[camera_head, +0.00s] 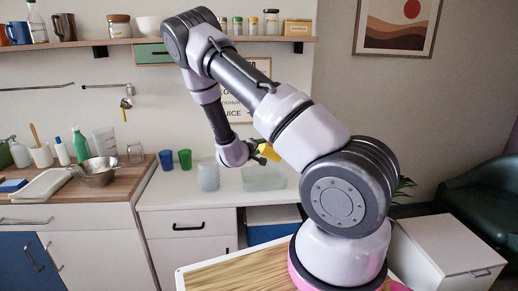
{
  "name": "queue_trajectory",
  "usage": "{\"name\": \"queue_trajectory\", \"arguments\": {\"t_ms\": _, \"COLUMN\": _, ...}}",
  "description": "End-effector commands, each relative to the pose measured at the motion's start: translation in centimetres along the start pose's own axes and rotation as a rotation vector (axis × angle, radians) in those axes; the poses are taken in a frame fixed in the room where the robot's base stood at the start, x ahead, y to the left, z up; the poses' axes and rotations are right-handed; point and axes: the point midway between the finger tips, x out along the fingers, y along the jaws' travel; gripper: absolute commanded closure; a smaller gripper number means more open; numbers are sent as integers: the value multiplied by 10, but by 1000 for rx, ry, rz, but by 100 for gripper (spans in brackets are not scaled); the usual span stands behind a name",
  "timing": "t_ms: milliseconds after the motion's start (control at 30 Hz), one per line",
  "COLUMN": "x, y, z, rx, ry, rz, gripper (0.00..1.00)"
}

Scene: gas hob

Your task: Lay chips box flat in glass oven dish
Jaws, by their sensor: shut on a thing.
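The yellow chips box (269,153) is small in the picture, partly hidden behind my forearm. My gripper (257,152) is shut on it and holds it tilted, above the glass oven dish. The clear glass oven dish (262,181) stands on the white counter. The box appears to be above the dish's rim, apart from it. My fingertips are hard to make out at this size.
A clear glass container (208,176) stands just left of the dish. A green cup (185,159) and a blue cup (166,160) stand farther left. A metal bowl (96,173) sits on the wooden counter. A shelf (230,39) runs above.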

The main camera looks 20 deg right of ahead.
Motion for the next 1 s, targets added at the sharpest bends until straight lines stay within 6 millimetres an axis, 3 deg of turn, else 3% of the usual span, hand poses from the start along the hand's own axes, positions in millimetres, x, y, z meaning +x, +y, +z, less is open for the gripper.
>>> {"name": "queue_trajectory", "arguments": {"t_ms": 1000, "x": 21, "y": -69, "z": 31, "rx": 0, "ry": 1, "rz": -1, "gripper": 100}}
